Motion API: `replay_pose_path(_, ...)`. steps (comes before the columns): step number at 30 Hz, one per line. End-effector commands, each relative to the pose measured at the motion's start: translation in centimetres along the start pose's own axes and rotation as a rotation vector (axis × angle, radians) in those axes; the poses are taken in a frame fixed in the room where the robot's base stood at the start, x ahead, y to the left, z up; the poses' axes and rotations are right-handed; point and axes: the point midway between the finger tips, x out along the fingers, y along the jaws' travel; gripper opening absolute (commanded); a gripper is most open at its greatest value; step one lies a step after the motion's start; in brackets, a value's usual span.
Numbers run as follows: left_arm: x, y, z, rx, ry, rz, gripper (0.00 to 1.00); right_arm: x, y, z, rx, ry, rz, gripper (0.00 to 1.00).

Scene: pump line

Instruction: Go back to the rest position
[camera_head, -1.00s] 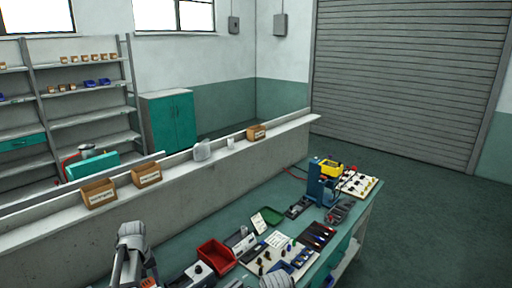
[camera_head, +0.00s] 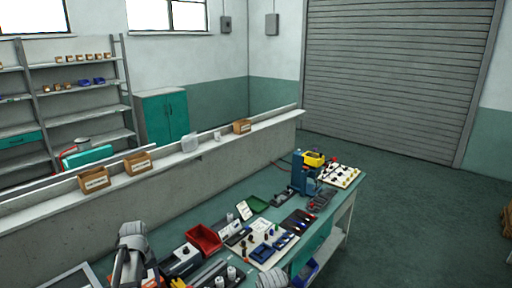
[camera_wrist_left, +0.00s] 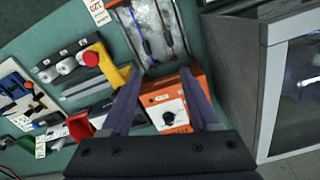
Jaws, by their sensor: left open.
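In the left wrist view, my left gripper (camera_wrist_left: 163,98) is open, with its two dark fingers spread apart and nothing held between them. An orange box with a black knob (camera_wrist_left: 168,106) shows behind and between the fingers; I cannot tell the distance. In the head view, my left arm (camera_head: 131,250) is folded at the bottom left, and its fingers are not clearly seen there. Part of my right arm (camera_head: 271,279) shows at the bottom edge; its gripper is outside the picture.
The workbench (camera_head: 345,215) carries a red bin (camera_head: 204,239), a white board of parts (camera_head: 262,243) and a blue-yellow device (camera_head: 302,172). A low wall (camera_head: 215,165) with cartons runs behind it. Open floor (camera_head: 420,225) lies to the right. A grey cabinet (camera_wrist_left: 267,70) shows in the wrist view.

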Motion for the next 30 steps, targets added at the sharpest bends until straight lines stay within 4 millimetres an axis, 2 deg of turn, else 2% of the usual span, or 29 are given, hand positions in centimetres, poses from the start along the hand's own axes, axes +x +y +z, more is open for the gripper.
replay_pose_path(8,0.5,3.2,3.3,0.106,-0.003,-0.012,0.61,0.5,-0.1,-0.1,0.000,0.000,0.000,0.72)
replay_pose_path(14,1.0,6.6,7.4,0.234,-0.005,-0.027,0.61,1.0,-0.1,-0.1,0.000,0.000,0.000,0.72)
replay_pose_path(17,1.4,8.6,10.3,0.322,-0.007,-0.037,0.61,1.4,-0.1,-0.1,0.000,0.000,0.000,0.72)
replay_pose_path(20,1.9,10.7,14.2,0.437,-0.009,-0.050,0.61,1.9,-0.2,-0.1,0.001,0.000,0.000,0.72)
replay_pose_path(24,2.6,13.3,20.9,0.635,-0.009,-0.075,0.61,2.7,-0.3,-0.2,0.001,0.000,0.000,0.72)
replay_pose_path(27,3.0,14.4,24.7,0.753,-0.009,-0.090,0.61,3.0,-0.3,-0.2,0.001,0.000,0.000,0.72)
replay_pose_path(30,3.2,14.9,27.3,0.838,-0.008,-0.102,0.61,3.3,-0.3,-0.2,0.001,0.000,0.000,0.72)
